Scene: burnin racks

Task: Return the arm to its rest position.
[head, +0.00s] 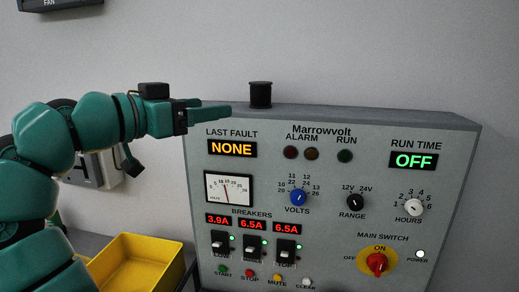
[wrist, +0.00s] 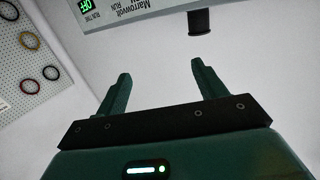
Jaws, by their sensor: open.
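My green arm reaches in from the left in the head view. My gripper (head: 214,108) is at the upper left corner of the grey Marrowvolt panel (head: 320,165), level with its top edge. In the wrist view my gripper (wrist: 158,85) shows two fingers spread apart with nothing between them. A black cylinder (head: 260,94) stands on top of the panel, just right of the fingertips; whether they touch it I cannot tell. The cylinder (wrist: 200,22) also shows beyond the fingers in the wrist view.
A yellow bin (head: 138,262) is at lower left, below my arm. A grey wall box (head: 95,168) is behind my arm. The wrist view shows a pegboard (wrist: 25,55) with coloured rings. The wall above the panel is clear.

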